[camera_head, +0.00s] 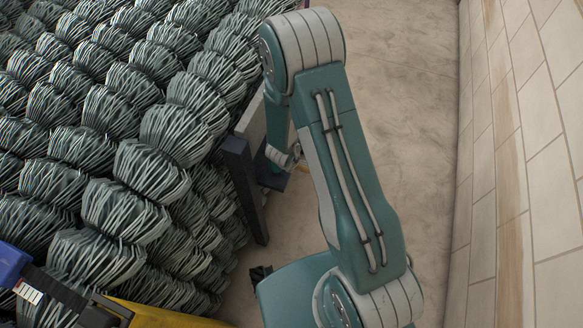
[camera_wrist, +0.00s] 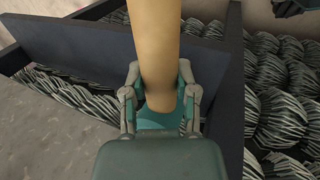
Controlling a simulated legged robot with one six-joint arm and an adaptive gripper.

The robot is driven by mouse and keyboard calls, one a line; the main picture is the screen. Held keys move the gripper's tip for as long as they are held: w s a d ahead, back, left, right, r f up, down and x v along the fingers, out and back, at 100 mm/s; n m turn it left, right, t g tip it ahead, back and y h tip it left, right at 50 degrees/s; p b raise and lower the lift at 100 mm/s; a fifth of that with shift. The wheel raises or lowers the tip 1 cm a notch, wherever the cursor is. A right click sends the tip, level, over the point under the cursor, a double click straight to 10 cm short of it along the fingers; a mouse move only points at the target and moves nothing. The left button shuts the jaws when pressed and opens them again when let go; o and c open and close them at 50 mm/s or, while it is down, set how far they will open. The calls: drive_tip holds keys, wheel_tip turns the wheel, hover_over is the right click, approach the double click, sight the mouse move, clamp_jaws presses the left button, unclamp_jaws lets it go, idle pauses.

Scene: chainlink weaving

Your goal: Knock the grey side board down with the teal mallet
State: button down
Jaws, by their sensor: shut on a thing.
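My gripper (camera_wrist: 159,78) is shut on the tan wooden handle of the teal mallet (camera_wrist: 156,38) in the wrist view. The handle runs up out of the top of that view, and I cannot make out the mallet's head. The grey side board (camera_wrist: 82,58) lies behind the handle, between dark frame bars. In the head view, a light grey panel edge (camera_head: 252,120), probably the same board, stands upright at the side of the wire coils, partly hidden by my arm. Contact between mallet and board cannot be told.
Stacked grey wire coils (camera_head: 130,150) fill the left, beside a dark frame post (camera_head: 245,190). A yellow part (camera_head: 165,316) and a blue part (camera_head: 12,262) sit at the lower left. A tiled wall (camera_head: 540,130) bounds the right. Bare floor (camera_head: 415,110) lies between.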

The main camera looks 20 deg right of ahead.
drive_tip(key=shift+f, duration=1.4)
drive_tip(key=shift+f, duration=0.15)
drive_tip(key=shift+c, duration=2)
unclamp_jaws()
